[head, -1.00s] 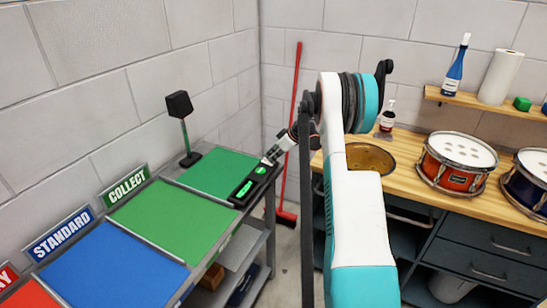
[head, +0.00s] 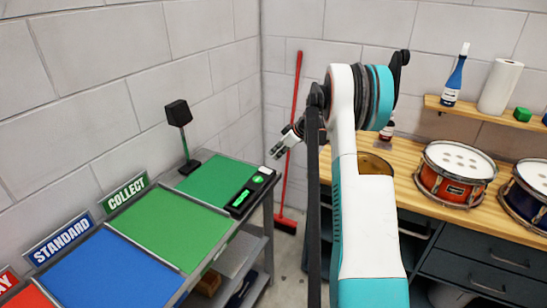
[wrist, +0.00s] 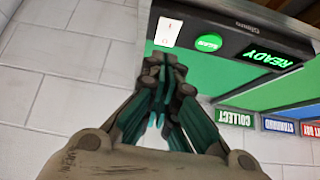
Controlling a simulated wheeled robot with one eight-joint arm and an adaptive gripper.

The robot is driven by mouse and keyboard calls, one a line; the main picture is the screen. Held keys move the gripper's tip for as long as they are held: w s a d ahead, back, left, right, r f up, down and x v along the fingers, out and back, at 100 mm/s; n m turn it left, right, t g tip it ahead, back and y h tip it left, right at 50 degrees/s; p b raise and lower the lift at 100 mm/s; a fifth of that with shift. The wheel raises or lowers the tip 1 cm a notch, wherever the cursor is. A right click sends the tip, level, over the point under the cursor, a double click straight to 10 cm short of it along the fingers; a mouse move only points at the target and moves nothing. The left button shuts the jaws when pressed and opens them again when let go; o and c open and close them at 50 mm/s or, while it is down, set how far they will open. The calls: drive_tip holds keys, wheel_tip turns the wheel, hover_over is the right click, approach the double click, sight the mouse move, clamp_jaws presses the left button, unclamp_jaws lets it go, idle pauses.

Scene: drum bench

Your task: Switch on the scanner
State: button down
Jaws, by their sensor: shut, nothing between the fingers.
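The scanner's black control panel (head: 250,194) sits at the right end of the sorting bench. In the wrist view it carries a white rocker switch (wrist: 168,32) with red marks, a round green SCAN button (wrist: 209,42) and a display (wrist: 270,58) lit green with READY. The scanner's black head (head: 178,113) stands on a post at the back of the bench. My gripper (head: 276,154) is shut and empty, above and apart from the panel's switch end. In the wrist view its fingertips (wrist: 166,62) appear just below the switch.
Green, blue and red mats lie along the bench, with COLLECT (head: 125,192) and STANDARD (head: 62,238) signs behind. A red broom (head: 291,130) leans in the corner. At right, a wooden counter holds drums (head: 456,174). Open air surrounds my gripper.

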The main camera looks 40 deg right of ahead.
drive_tip(key=s+v, duration=0.1)
drive_tip(key=v, duration=0.5)
drive_tip(key=shift+f+p, duration=0.35)
drive_tip(key=shift+p, duration=0.05)
